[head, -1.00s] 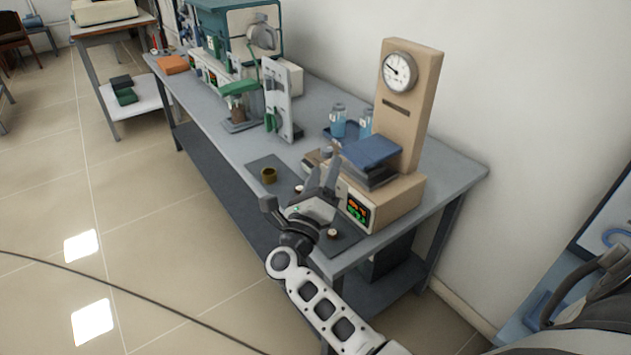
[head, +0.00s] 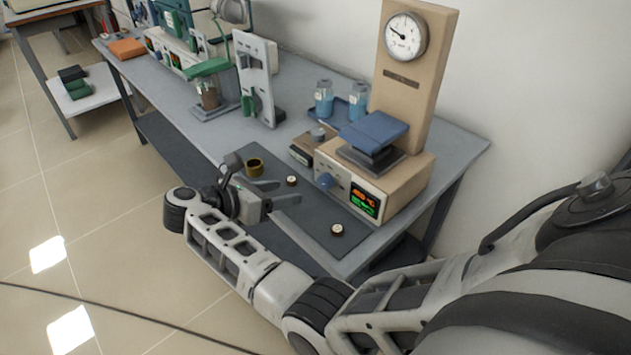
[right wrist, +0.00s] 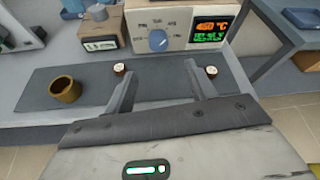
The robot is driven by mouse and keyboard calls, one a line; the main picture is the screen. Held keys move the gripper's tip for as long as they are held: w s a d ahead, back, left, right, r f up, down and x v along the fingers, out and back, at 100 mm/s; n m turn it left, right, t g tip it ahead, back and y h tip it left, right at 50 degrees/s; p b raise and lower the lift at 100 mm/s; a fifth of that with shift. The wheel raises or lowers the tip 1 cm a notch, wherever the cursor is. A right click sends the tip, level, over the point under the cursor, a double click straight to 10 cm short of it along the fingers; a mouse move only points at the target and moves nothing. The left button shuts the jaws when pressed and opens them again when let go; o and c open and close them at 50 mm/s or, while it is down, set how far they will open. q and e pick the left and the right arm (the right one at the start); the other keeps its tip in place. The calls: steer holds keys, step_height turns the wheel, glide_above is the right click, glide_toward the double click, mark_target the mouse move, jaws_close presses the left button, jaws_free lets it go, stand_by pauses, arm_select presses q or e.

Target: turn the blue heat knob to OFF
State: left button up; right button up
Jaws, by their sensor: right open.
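The blue heat knob (head: 325,181) is on the cream front panel of the beige heater unit (head: 400,190), left of its lit display. In the right wrist view the knob (right wrist: 158,40) shows face-on below small printed labels. The labels are too blurred to read surely, and I cannot tell which one the knob points at. My right gripper (head: 288,191) is open and empty over the dark mat, in front of the panel and apart from the knob. In the right wrist view its fingers (right wrist: 161,70) stand wide apart below the knob. My left gripper is not in view.
On the dark mat (head: 310,222) are a brass cup (head: 254,166) and two small round pieces (head: 292,181), (head: 337,230). A small box (head: 303,151) stands left of the heater. Blue bottles (head: 324,98) stand behind. A tall dial post (head: 412,90) rises behind the heater.

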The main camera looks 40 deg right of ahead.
mark_target(322, 185)
steer(key=p+x, duration=0.1)
steer(key=x, duration=0.9)
steer(key=shift+p, duration=0.3)
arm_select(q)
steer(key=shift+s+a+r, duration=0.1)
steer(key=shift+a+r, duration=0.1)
arm_select(e)
steer(key=shift+d+f, duration=0.25)
steer(key=shift+d, duration=0.2)
